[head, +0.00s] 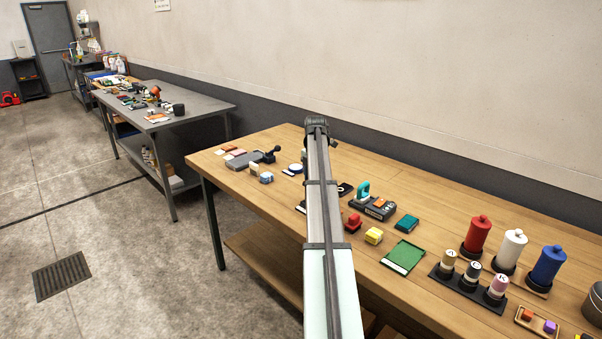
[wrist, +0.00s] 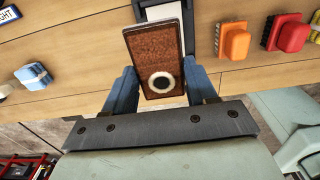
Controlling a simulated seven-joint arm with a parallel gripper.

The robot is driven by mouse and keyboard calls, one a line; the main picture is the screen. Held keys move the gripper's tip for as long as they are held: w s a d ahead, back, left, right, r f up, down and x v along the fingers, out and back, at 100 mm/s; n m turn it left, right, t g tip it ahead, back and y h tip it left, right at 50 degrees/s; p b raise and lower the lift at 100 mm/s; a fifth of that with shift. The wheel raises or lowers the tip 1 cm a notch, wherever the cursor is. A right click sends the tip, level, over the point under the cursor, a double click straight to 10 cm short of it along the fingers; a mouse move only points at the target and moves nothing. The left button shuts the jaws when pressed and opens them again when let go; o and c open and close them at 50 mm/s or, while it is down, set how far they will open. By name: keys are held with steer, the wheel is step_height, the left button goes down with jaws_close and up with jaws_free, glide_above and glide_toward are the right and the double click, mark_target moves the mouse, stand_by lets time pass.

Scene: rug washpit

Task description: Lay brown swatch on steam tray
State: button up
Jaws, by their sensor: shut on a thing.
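In the wrist view my gripper (wrist: 161,83) has its two blue fingers shut on the sides of the brown swatch (wrist: 140,48). The swatch is a rectangular brown piece with a dark border and a white ring around a black centre near its gripper end. It is held over the wooden table's edge. Just beyond it is a dark-framed tray (wrist: 144,13) with a pale inside, partly hidden by the swatch. I cannot tell for sure that this is the steam tray, or whether the swatch touches it. In the head view my arm hides the gripper and swatch.
In the wrist view an orange block (wrist: 234,41) and a red block (wrist: 287,33) stand to the right, and a blue-and-white item (wrist: 33,76) to the left.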

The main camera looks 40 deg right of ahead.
steer(key=shift+s+f, duration=0.1)
steer(key=shift+s, duration=0.65)
steer(key=shift+f, duration=2.85)
steer(key=shift+f, duration=0.45)
steer(key=o, duration=1.4)
steer(key=shift+r, duration=0.1)
steer(key=shift+r, duration=3.4)
